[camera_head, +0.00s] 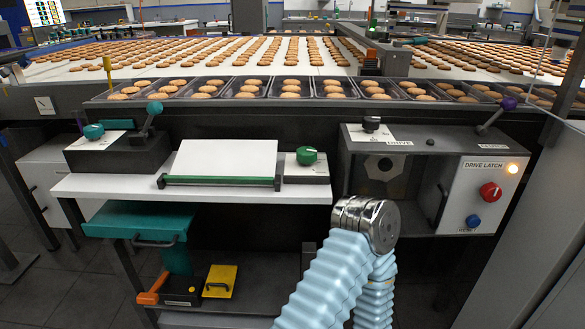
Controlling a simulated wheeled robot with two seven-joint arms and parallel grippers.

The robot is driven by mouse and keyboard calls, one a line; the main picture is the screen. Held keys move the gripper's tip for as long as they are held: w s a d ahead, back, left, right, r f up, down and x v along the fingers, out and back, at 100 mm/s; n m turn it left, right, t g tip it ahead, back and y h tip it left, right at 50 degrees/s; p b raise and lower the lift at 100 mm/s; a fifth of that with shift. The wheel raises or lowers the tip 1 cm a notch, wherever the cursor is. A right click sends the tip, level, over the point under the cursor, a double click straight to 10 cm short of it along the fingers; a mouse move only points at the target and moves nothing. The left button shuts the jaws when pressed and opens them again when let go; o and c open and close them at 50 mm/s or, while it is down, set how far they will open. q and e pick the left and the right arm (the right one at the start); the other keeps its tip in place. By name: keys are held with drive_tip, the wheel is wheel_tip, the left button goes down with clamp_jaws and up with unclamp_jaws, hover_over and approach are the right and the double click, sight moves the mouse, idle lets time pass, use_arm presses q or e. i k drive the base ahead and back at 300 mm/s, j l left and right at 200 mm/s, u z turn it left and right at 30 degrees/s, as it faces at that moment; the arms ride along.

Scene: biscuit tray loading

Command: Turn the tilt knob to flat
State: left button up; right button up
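A green knob (306,155) with a light pointer mark sits on a small pale panel (306,172), right of a white board (225,158) with a green front bar (220,181). It looks like the tilt knob, but its label is too small to read, so I cannot tell its setting. The board appears to slope toward me. One of my arms, in a light blue sleeve, rises from the bottom centre and ends in a silver joint below and right of the knob, apart from it. No gripper fingers show.
A teal knob (93,131) and a lever (148,120) stand at left. Biscuit trays (313,97) line the conveyor behind.

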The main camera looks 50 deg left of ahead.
sight(306, 155)
drive_tip(key=u, duration=0.45)
drive_tip(key=j+u, duration=0.1)
drive_tip(key=u, duration=0.75)
drive_tip(key=j+u, duration=0.1)
drive_tip(key=u, duration=0.35)
